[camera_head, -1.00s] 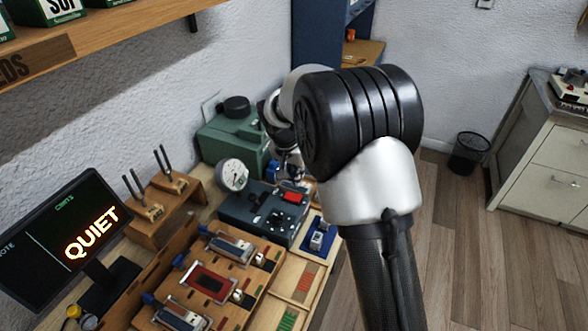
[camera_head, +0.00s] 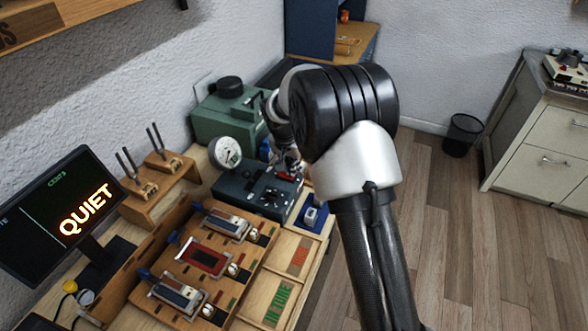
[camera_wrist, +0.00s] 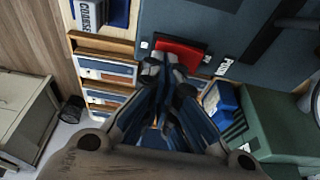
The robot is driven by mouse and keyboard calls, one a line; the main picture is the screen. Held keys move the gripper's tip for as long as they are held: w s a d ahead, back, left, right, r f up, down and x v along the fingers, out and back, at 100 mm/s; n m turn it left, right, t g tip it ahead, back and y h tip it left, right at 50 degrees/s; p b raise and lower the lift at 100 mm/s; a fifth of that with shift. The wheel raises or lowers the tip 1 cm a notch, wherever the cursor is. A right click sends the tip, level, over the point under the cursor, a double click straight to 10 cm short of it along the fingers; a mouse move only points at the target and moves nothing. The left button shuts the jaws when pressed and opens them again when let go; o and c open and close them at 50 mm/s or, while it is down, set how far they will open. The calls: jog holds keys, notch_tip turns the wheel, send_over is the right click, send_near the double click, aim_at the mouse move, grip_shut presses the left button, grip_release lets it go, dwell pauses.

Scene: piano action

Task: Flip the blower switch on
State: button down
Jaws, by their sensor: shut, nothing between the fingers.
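The red rocker switch (camera_head: 288,177) is on the top of a dark blue-grey box (camera_head: 232,189) with a dial gauge. In the wrist view the red switch (camera_wrist: 186,52) shows large, with small white labels at its two ends. My gripper (camera_wrist: 163,62) is shut and empty. Its fingertips overlap the near edge of the red switch in the wrist view and hide part of it. I cannot tell whether they touch it. In the head view my gripper (camera_head: 287,163) is right at the switch, partly hidden by my arm.
A green machine (camera_head: 225,120) stands behind the box. A round gauge (camera_head: 225,153) rises at its left corner. A wooden rack (camera_head: 180,250) with several key modules lies in front. A monitor (camera_head: 60,215) reads "QUIET". A blue block (camera_head: 313,217) sits right of the box.

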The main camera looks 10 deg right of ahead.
jog(key=shift+s+d+r, duration=0.1)
jog(key=shift+s+r, duration=0.3)
jog(key=shift+s, duration=0.35)
jog(key=shift+w+f, duration=0.4)
jog(key=shift+w, duration=0.2)
jog(key=shift+a+r, duration=0.3)
jog(key=shift+w+a+r, duration=0.1)
jog(key=shift+w+a, duration=0.25)
jog(key=shift+a, duration=0.05)
jog(key=shift+r, duration=0.1)
jog(key=shift+d+r+p, duration=0.1)
jog(key=shift+r+p, duration=0.2)
jog(key=shift+p, duration=0.15)
jog(key=s+d+p+v, duration=0.1)
jog(key=p+v, duration=0.3)
jog(key=v, duration=0.9)
jog(key=shift+d, duration=0.55)
jog(key=shift+r, duration=0.15)
